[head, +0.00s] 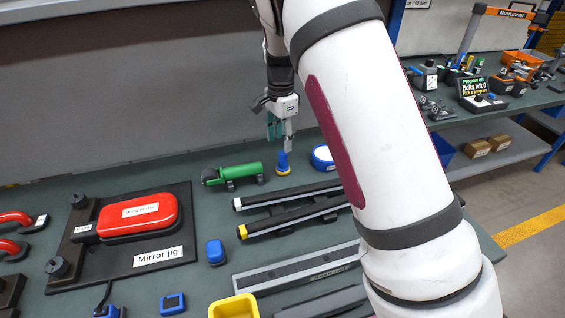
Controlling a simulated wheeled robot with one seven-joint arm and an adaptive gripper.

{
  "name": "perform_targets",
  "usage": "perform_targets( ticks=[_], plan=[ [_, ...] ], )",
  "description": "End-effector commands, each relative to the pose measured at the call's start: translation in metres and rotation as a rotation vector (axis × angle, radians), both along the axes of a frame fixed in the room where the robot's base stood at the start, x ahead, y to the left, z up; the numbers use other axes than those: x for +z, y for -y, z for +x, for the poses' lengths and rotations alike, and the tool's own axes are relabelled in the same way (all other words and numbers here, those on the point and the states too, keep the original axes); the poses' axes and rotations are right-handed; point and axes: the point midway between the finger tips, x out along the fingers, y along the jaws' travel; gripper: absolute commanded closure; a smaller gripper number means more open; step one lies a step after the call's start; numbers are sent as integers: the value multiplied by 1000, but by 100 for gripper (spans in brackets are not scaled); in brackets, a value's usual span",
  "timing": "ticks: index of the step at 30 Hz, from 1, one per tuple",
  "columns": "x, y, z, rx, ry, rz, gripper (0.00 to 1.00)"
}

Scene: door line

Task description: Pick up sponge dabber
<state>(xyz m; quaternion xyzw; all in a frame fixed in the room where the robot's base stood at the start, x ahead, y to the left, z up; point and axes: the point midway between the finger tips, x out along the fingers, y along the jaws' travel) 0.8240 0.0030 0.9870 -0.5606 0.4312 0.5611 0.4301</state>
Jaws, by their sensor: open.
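The sponge dabber appears to be the small blue upright piece with a yellow foot (283,164), standing on the green bench top near its back edge. My gripper (281,141) points down just above it. The jaws are open and look empty. The fingertips are close to the dabber's top; I cannot tell whether one touches or overlaps it. My arm crosses the right half of the view and hides part of the bench.
A green cylindrical tool (238,173) lies left of the dabber, and a blue-and-white roll (322,158) sits to its right. Black bars (290,195) lie in front. The red mirror cover (140,214) rests on a black jig at left. A yellow bin (234,307) stands at the front.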

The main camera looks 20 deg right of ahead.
Motion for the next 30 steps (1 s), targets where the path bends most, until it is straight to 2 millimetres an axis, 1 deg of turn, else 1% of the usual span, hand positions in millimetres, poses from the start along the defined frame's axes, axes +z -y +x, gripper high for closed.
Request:
perform_targets(
  ticks=[1,3,8,14,18,21,27,28,29,30],
  plan=[
    [-7,0,-1,0,-2,-1,54],
    [-13,0,-1,-1,-1,1,54],
    [-22,0,-1,0,0,0,54],
    [-49,4,-7,0,-3,-1,54],
    [-65,4,-5,1,0,0,54],
    [-70,4,-5,0,1,0,54],
    [-70,4,-5,1,1,0,54],
    [-70,4,-5,1,1,0,59],
    [-70,4,-5,1,1,0,66],
    [-70,4,-5,1,1,0,75]
  ],
)
